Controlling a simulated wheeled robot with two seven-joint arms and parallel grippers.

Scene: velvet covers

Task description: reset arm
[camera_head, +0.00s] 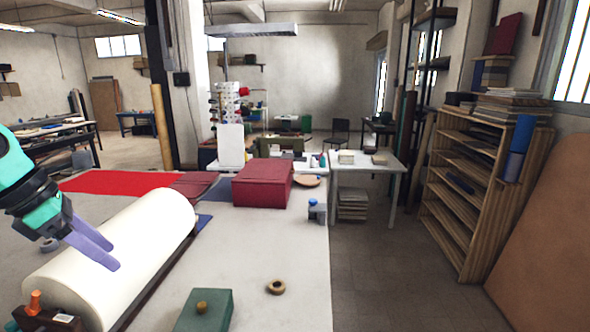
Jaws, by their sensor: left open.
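My left gripper (97,252) comes in from the left edge, with a teal and black wrist and two purple-grey fingers. It is open and empty. The fingers point down and right, over or in front of a large white roll (130,250); I cannot tell whether they touch it. My right gripper is not in view.
The pale table (270,240) holds a dark red velvet box (262,183), a green box with a brass knob (205,309), a tape ring (276,287) and red cloth (120,182). A wooden shelf (470,195) stands right. The floor (385,270) between them is clear.

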